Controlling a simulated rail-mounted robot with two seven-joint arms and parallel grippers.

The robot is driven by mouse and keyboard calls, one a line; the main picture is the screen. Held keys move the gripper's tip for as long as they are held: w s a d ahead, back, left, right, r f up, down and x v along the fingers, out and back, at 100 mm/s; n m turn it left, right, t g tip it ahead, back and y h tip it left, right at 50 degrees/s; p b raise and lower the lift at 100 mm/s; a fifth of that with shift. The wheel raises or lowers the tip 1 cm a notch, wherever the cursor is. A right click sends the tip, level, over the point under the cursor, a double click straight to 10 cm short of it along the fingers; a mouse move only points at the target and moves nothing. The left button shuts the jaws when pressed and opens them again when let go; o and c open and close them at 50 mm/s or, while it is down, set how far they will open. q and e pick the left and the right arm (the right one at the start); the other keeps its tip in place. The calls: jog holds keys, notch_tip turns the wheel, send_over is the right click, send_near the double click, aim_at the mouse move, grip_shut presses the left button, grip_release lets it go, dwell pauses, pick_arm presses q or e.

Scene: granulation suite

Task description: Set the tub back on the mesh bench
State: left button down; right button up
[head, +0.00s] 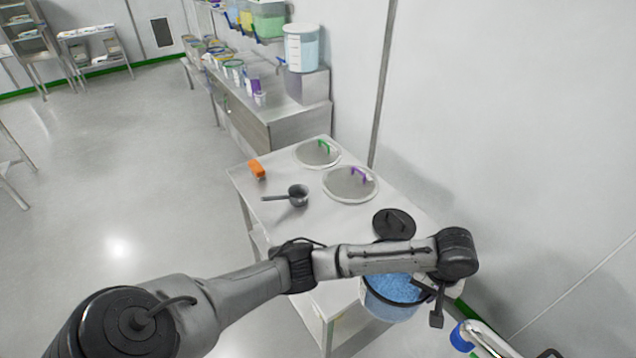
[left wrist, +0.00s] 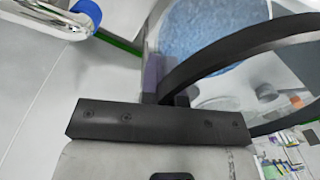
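The tub (head: 392,299) is clear-walled, filled with blue granules, and has a black bail handle. In the head view it shows below my left forearm, at the near right end of the steel bench (head: 268,208); I cannot tell whether it touches the bench. My left gripper (head: 437,305) is at the tub's right side. In the left wrist view the gripper (left wrist: 167,98) has the black handle (left wrist: 225,55) between its close-set fingers, with blue granules (left wrist: 215,28) beyond. My forearm hides part of the tub and bench. My right gripper is not in view.
On the bench are two round lids with a green handle (head: 318,153) and a purple handle (head: 350,184), a scoop (head: 297,195), an orange block (head: 257,168) and a black lid (head: 394,223). A chrome pipe with a blue ring (head: 462,337) stands at lower right. The wall is close on the right.

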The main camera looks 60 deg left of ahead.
pick_arm(q)
jog(key=a+f+n+p, duration=0.1)
jog(key=a, duration=0.3)
jog(key=a+f+n+p, duration=0.1)
jog(key=a+n, duration=0.1)
jog(key=a, duration=0.1)
jog(key=a+f+n+p, duration=0.1)
jog(key=a+f+n, duration=0.1)
jog(key=a, duration=0.2)
jog(key=shift+s+a, duration=0.15)
jog(key=shift+a, duration=0.15)
jog(key=shift+n, duration=0.4)
jog(key=shift+s+a+f+b, duration=0.1)
jog(key=shift+s+a+f, duration=0.35)
jog(key=shift+a+f, duration=1.5)
jog(key=shift+s+a+f+b, duration=0.1)
jog(key=shift+s+a+f, duration=0.3)
jog(key=shift+a+f, duration=1.55)
jog(key=shift+s+a+f+b, duration=0.1)
jog(key=shift+s+a+f, duration=0.35)
jog(key=shift+a+f, duration=1.5)
jog(key=shift+a+r, duration=0.1)
jog(key=shift+a, duration=0.15)
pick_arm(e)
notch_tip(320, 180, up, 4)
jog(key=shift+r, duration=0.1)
pick_arm(q)
jog(key=shift+f, duration=0.2)
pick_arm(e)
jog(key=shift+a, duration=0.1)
